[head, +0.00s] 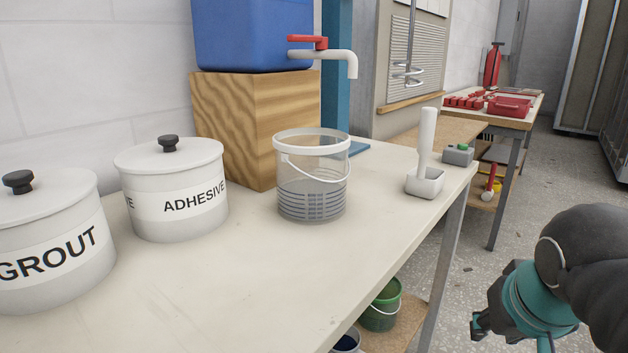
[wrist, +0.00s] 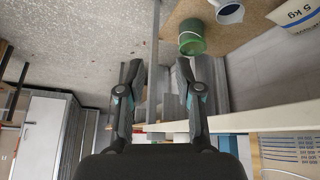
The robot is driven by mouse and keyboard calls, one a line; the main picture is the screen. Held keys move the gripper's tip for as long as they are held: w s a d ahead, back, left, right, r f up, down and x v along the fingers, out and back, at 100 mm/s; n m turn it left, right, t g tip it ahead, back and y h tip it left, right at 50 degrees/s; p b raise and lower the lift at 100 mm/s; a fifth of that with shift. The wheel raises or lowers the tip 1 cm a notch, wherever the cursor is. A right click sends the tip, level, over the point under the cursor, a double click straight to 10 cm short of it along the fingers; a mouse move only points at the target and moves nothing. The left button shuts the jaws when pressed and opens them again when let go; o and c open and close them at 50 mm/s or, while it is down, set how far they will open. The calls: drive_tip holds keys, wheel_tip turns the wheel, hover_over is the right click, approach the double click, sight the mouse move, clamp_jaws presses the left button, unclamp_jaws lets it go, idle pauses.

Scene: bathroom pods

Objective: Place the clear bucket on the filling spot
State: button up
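The clear bucket (head: 312,200) stands upright on the pale worktop, with a white rim, a wire handle and dark graduation lines. It looks empty. It also shows in part at the lower right of the wrist view (wrist: 288,148). A flat blue patch (head: 358,147) shows on the worktop behind it, below the tap spout (head: 353,68); the bucket partly hides it, and I cannot tell if it is the filling spot. My gripper (wrist: 158,78) is open and empty. In the head view it is at the lower right, off the worktop's edge, well apart from the bucket.
A blue tank (head: 250,35) with a red-levered tap sits on a wooden block (head: 255,130). ADHESIVE (head: 175,190) and GROUT (head: 45,245) tubs stand left. A green bucket (head: 381,308) is on the lower shelf.

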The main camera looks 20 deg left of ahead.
drive_tip(key=w+a+r+t, duration=0.1)
drive_tip(key=w+a+r, duration=0.35)
drive_tip(key=r, duration=0.25)
drive_tip(key=w+a+r, duration=0.3)
drive_tip(key=a+r, duration=0.3)
drive_tip(key=r, duration=0.2)
drive_tip(key=t+b, duration=0.2)
approach(344, 140)
drive_tip(key=shift+m, duration=0.4)
drive_tip(key=shift+b+x, duration=0.75)
drive_tip(key=shift+x, duration=4.2)
drive_tip(key=shift+w+a+f, duration=0.1)
drive_tip(key=shift+w+f, duration=0.15)
drive_tip(key=shift+w, duration=0.2)
drive_tip(key=shift+c, duration=0.3)
clamp_jaws()
drive_tip(key=shift+r, duration=0.1)
